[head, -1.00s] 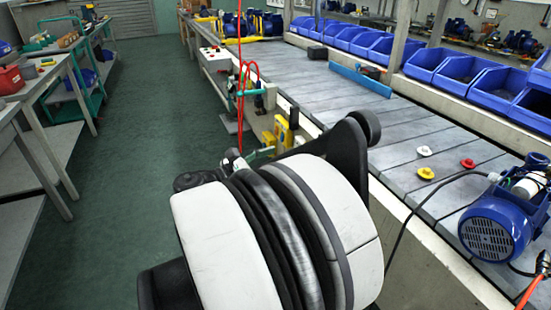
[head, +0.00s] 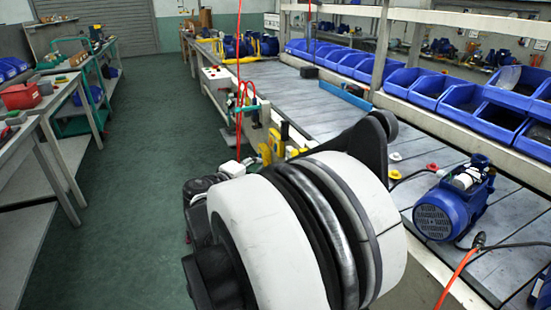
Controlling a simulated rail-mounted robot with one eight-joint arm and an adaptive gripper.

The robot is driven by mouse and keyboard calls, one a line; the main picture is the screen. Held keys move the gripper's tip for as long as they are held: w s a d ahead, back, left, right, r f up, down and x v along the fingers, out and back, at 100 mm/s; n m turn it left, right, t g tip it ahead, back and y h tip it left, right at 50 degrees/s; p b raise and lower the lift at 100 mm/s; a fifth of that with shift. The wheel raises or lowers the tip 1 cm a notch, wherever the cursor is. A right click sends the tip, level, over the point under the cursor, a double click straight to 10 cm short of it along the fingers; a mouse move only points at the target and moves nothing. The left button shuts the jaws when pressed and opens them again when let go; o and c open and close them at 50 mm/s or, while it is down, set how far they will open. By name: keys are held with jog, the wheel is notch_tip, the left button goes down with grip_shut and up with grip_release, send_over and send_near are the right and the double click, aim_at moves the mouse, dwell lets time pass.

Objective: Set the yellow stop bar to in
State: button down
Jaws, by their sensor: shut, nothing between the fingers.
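Yellow parts show at the near side of the conveyor bench, just beyond my arm. One is a narrow upright yellow piece (head: 284,131); a lower yellow piece (head: 265,153) is to its left. They are small and partly covered by my arm, so I cannot tell which is the stop bar or whether it is in or out. My large white and black arm link fills the lower middle of the head view. My gripper is not visible; the arm link may hide it.
A blue motor pump (head: 447,205) with cables stands on the bench at right. Blue bins (head: 470,105) line the far side. A red coiled hose (head: 243,98) hangs near a teal handle. Benches with a red box (head: 20,96) stand at left. The green aisle floor is clear.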

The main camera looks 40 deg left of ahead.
jog(key=w+f+b, duration=0.2)
jog(key=w+b, duration=0.1)
jog(key=w, duration=1)
jog(key=shift+d+b, duration=0.3)
jog(key=shift+d, duration=0.1)
jog(key=shift+f, duration=0.1)
